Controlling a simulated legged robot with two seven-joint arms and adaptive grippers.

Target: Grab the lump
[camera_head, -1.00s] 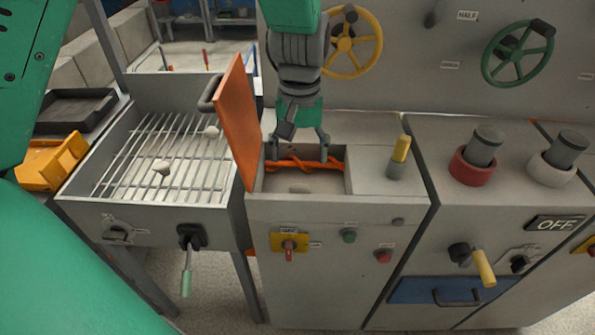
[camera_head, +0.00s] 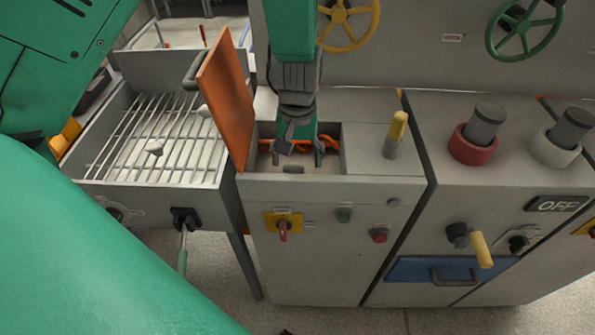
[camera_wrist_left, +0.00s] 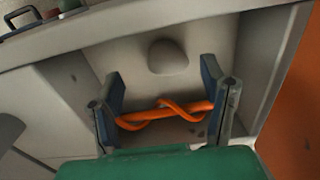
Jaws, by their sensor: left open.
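A smooth grey lump (camera_head: 293,169) lies on the floor of an open compartment (camera_head: 351,178) in the grey machine. It also shows in the left wrist view (camera_wrist_left: 168,57), beyond my fingertips. My left gripper (camera_head: 297,156) points down into the compartment with its fingers spread and nothing between them. In the left wrist view, my left gripper (camera_wrist_left: 162,80) has the lump ahead of and roughly centred between its fingers, apart from them. An orange twisted bar (camera_wrist_left: 165,112) crosses the compartment below the lump in that view, between the fingers and the palm. My right gripper is not in view.
The raised orange lid (camera_head: 228,100) stands at the compartment's left edge. A grated tray (camera_head: 120,160) with small pale lumps is further left. A yellow-topped lever (camera_head: 396,130) stands to the right. The compartment walls lie close around the gripper.

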